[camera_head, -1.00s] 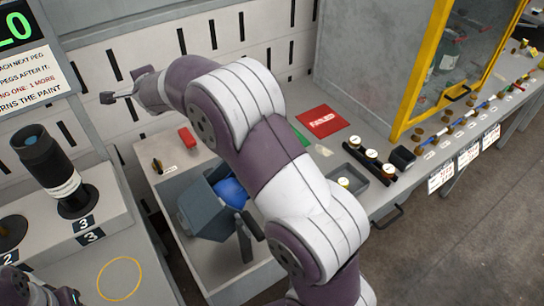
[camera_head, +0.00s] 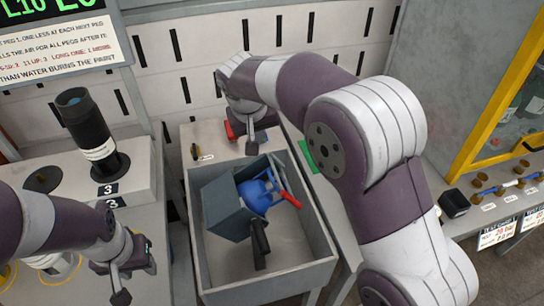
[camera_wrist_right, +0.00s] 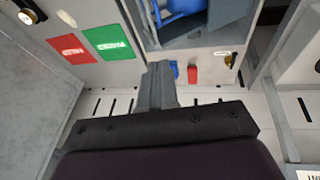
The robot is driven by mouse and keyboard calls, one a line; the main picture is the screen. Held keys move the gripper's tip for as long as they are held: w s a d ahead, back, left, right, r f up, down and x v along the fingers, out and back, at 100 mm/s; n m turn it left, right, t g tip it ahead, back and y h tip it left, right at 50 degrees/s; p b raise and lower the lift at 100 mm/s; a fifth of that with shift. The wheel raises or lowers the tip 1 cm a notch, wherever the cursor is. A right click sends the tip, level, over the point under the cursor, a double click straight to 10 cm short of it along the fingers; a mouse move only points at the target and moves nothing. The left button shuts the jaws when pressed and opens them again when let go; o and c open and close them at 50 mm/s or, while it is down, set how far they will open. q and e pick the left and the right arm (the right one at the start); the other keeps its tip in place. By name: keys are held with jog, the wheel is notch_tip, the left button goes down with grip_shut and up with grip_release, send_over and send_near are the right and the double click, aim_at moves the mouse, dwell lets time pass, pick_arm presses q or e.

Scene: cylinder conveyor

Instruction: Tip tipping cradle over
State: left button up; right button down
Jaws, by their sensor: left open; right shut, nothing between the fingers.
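The tipping cradle (camera_head: 228,208) is a blue-grey open box holding a blue rounded thing (camera_head: 258,192). It sits tilted inside a grey tray-like bin (camera_head: 316,245), with a red bar (camera_head: 290,199) at its right and a dark lever (camera_head: 260,240) in front. My right gripper (camera_head: 252,148) is shut and empty, pointing down by the bin's far edge, behind and apart from the cradle. In the right wrist view its fingers (camera_wrist_right: 157,88) are together below the cradle (camera_wrist_right: 205,25). My left gripper (camera_head: 122,285) is open and empty, left of the bin.
A dark cylinder (camera_head: 88,130) stands on a stepped block at left. A green card (camera_head: 305,155) lies right of the bin. My right arm hides part of the right-hand bench.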

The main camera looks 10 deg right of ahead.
aim_at(273, 166)
jog(key=x, duration=0.8)
jog(key=d+p+x, duration=0.1)
jog(key=x, duration=0.3)
jog(key=shift+s+f, duration=0.25)
jog(key=shift+f, duration=0.1)
pick_arm(q)
jog(key=shift+a+r, duration=0.1)
jog(key=shift+r, duration=0.35)
pick_arm(e)
jog(key=shift+d+f, duration=0.25)
jog(key=shift+f, duration=0.15)
pick_arm(q)
jog(key=shift+s+r+p, duration=0.35)
jog(key=shift+s+r, duration=0.05)
jog(key=shift+s, duration=0.1)
pick_arm(e)
jog(key=shift+d+f, duration=0.1)
jog(key=shift+d, duration=0.1)
